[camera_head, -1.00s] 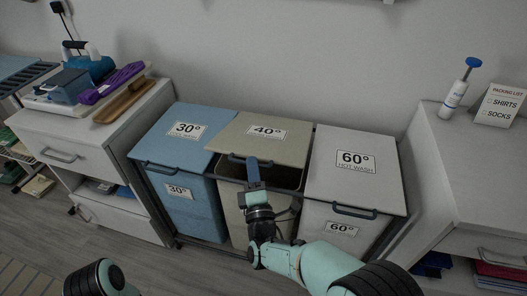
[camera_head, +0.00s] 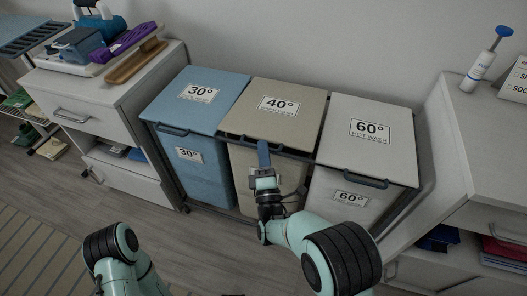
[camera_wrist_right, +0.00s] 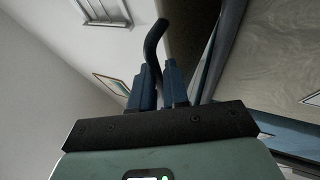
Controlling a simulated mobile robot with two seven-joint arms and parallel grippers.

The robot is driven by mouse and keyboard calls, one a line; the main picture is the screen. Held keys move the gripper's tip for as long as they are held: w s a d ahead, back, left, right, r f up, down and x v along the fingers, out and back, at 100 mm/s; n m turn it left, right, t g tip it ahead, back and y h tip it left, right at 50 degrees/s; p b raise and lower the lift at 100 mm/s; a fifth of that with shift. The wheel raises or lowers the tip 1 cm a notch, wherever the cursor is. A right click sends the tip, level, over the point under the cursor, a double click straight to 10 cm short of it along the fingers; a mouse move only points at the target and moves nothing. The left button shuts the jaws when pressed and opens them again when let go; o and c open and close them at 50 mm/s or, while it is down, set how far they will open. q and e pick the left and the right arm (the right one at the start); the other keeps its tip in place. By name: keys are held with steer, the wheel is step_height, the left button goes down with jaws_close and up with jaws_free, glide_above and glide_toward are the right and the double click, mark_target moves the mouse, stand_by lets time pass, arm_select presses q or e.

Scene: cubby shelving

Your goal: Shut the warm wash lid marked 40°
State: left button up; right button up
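The beige lid marked 40° (camera_head: 280,97) covers the middle bin in the head view. It lies nearly level with the lids beside it, with a thin dark gap along its front edge. My right gripper (camera_head: 264,152) is at the middle of that front edge. In the right wrist view its two blue fingers (camera_wrist_right: 160,85) stand close together on either side of a dark curved bar (camera_wrist_right: 154,45), which looks like the lid's handle. The 40° bin's front (camera_head: 245,172) is partly hidden behind my right arm. My left gripper is out of view; only part of the left arm shows.
The blue 30° bin (camera_head: 203,97) stands at the left and the pale 60° bin (camera_head: 345,110) at the right, both with lids down. A cabinet (camera_head: 120,105) with a loaded top stands further left. Another cabinet (camera_head: 455,140) with a pump bottle (camera_head: 485,65) is at the right.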

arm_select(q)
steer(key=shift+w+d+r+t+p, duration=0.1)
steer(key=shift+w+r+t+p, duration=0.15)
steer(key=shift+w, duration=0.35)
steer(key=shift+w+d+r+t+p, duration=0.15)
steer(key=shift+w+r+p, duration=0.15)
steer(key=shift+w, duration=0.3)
arm_select(e)
steer(key=v, duration=1.3)
steer(key=shift+s, duration=0.2)
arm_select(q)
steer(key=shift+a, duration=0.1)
